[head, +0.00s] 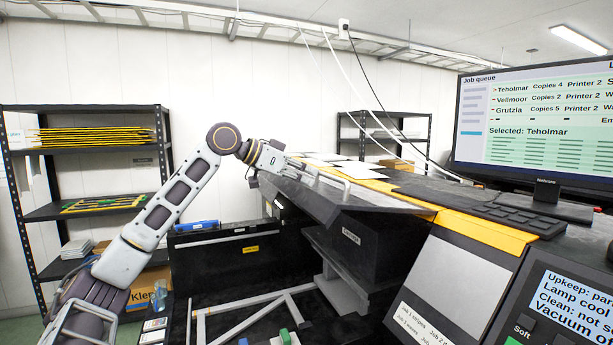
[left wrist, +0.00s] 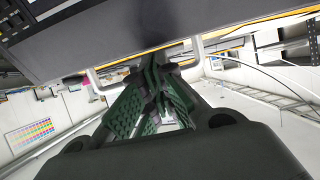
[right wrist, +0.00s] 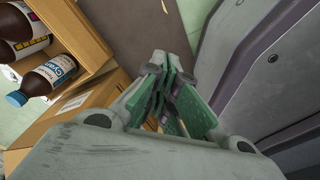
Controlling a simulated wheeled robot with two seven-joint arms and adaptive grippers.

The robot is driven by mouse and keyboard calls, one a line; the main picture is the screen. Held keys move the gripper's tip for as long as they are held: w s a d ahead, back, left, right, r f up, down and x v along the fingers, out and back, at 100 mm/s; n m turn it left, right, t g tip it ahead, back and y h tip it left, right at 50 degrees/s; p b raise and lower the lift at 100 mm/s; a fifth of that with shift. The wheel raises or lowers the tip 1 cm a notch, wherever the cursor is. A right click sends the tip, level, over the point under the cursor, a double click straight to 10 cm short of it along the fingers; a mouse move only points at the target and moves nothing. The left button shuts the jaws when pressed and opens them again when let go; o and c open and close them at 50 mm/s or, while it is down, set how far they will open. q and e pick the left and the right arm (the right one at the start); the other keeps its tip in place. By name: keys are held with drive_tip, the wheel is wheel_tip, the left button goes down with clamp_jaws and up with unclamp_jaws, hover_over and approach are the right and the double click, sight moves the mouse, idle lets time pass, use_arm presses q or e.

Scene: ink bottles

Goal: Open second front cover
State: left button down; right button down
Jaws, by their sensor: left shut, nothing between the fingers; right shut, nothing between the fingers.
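A dark grey cover panel (head: 325,201) on the large printer is tilted, with its front edge out over a dark open space. A pale bar handle (head: 335,177) is on it. My left gripper (head: 306,170) is at this handle. In the left wrist view the cover (left wrist: 120,40) fills the top and the handle (left wrist: 106,86) runs behind my left fingertips (left wrist: 160,66). The fingers are shut; I cannot tell whether they touch the bar. My right gripper (right wrist: 165,75) is shut and empty in the right wrist view, away from the cover.
A monitor (head: 535,125) and a control panel (head: 560,305) stand at the right. Shelves (head: 85,150) stand at the left. In the right wrist view, brown bottles (right wrist: 45,75) and a cardboard box (right wrist: 70,125) are left of my right gripper.

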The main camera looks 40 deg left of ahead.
sight(309, 190)
drive_tip(key=shift+a, duration=0.15)
